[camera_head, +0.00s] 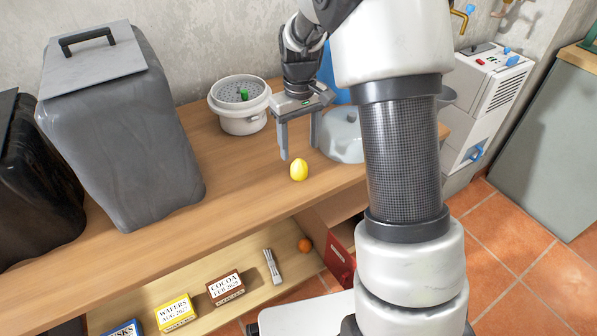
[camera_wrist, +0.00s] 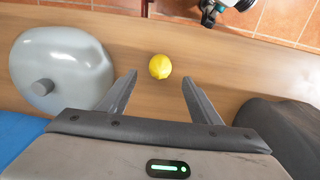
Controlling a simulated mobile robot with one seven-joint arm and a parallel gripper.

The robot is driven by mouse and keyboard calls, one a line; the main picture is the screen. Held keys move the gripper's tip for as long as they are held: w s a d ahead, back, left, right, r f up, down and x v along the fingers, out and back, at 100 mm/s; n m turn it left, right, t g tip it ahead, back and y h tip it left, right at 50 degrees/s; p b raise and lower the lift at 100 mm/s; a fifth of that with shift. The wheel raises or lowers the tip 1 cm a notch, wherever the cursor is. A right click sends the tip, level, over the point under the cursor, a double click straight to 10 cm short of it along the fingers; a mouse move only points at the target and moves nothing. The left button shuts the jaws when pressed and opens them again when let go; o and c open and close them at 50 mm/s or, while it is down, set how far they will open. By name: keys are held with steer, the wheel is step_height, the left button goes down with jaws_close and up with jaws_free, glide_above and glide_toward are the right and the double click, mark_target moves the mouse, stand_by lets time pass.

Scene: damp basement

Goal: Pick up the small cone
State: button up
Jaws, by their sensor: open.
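No plain cone shape stands out in either view. A small yellow, egg-shaped thing with a narrower top (camera_head: 299,170) sits on the wooden bench top; I cannot tell if it is the small cone. It also shows in the wrist view (camera_wrist: 160,66), round from above, in line with the gap between my fingers. My gripper (camera_head: 299,151) is open and empty, pointing down above the bench, just behind the yellow thing. The fingers also show in the wrist view (camera_wrist: 159,78), one on each side of the gap and apart from it.
A grey lidded dome (camera_wrist: 62,68) stands close beside my gripper. A white pot (camera_head: 243,120) with a small green thing (camera_head: 244,94) stands behind. A tall grey bin (camera_head: 125,140) is at left. The lower shelf holds boxes and an orange round thing (camera_head: 305,245).

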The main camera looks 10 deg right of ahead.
mark_target(299, 159)
step_height(299, 159, down, 8)
steer(key=shift+r+b, duration=0.25)
steer(key=shift+b, duration=0.9)
steer(key=shift+c, duration=0.2)
steer(key=c, duration=1.2)
steer(key=shift+o, duration=0.2)
steer(key=shift+r, duration=0.15)
steer(key=r+p, duration=0.1)
steer(key=r, duration=0.3)
steer(key=r+p, duration=0.2)
steer(key=r, duration=0.3)
steer(key=shift+s+r, duration=0.2)
steer(key=shift+r, duration=0.05)
steer(key=s+r+m+p, duration=0.1)
steer(key=s+r+p, duration=0.2)
steer(key=r+p, duration=0.4)
steer(key=s+r+m+p, duration=0.2)
steer(key=s+r+p, duration=0.2)
steer(key=r+p, duration=0.4)
steer(key=p, duration=0.7)
steer(key=shift+s+m, duration=0.3)
